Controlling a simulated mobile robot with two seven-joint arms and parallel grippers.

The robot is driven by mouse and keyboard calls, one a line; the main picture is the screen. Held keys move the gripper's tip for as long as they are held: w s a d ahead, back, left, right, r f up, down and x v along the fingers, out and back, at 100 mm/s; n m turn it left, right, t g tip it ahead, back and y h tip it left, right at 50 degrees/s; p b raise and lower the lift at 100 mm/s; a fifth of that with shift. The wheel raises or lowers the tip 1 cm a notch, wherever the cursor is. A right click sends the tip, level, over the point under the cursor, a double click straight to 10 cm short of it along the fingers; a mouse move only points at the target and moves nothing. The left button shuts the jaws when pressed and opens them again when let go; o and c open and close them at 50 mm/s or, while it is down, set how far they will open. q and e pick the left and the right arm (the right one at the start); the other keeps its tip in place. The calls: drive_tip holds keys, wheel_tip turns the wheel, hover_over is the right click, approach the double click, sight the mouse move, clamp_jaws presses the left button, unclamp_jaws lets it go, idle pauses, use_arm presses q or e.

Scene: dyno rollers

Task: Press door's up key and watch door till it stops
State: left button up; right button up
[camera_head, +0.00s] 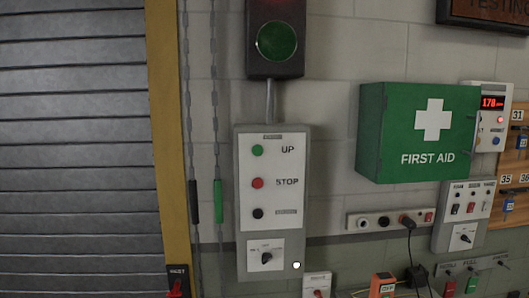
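The door's control box (245,215) is a grey and white panel on the wall in the middle of the head view. Its green button (257,150) is labelled UP. Below it are a red button (257,183) labelled STOP and a black button (258,213) whose label is too small to read. A rotary switch (266,257) sits at the bottom of the box. The grey slatted roller door (75,150) fills the left side, and its bottom edge is out of view. Neither gripper shows in this view.
A yellow door frame (165,110) and two hanging chains (215,120) stand left of the box. A signal lamp (277,41) hangs above it. A green first aid box (415,130) juts out at right. Sockets, switches and a charger (383,285) line the lower right wall.

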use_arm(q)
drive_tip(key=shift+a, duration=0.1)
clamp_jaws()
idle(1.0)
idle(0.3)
